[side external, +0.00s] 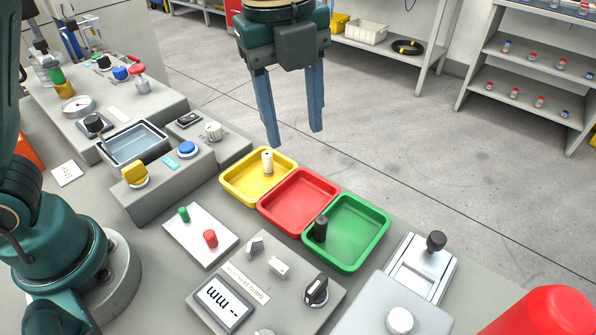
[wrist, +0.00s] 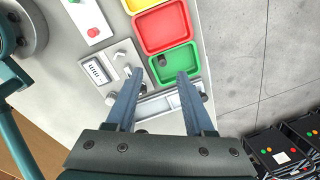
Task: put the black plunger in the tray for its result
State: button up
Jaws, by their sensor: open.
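The black plunger (side external: 320,228) stands upright in the green tray (side external: 375,212), close to the side by the red tray (side external: 300,190). In the wrist view the black plunger (wrist: 162,60) shows as a small dark shape in the green tray (wrist: 174,52). A white plunger (side external: 267,163) stands in the yellow tray (side external: 245,180). The red tray is empty. My gripper (side external: 296,134) is open, with nothing between its fingers, and hangs above the trays, apart from both plungers.
A measuring block with a display (side external: 224,302) and a black knob (side external: 316,290) lies in front of the trays. A slide fixture with a black-knobbed handle (side external: 436,241) is to the right. A plate with green and red buttons (side external: 201,235) lies to the left.

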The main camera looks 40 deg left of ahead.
jog(key=s+a+f+n+t, duration=0.3)
jog(key=s+a+n, duration=0.8)
jog(key=n, duration=1.2)
jog(key=shift+s+a+t, duration=0.4)
jog(key=shift+a+t, duration=0.3)
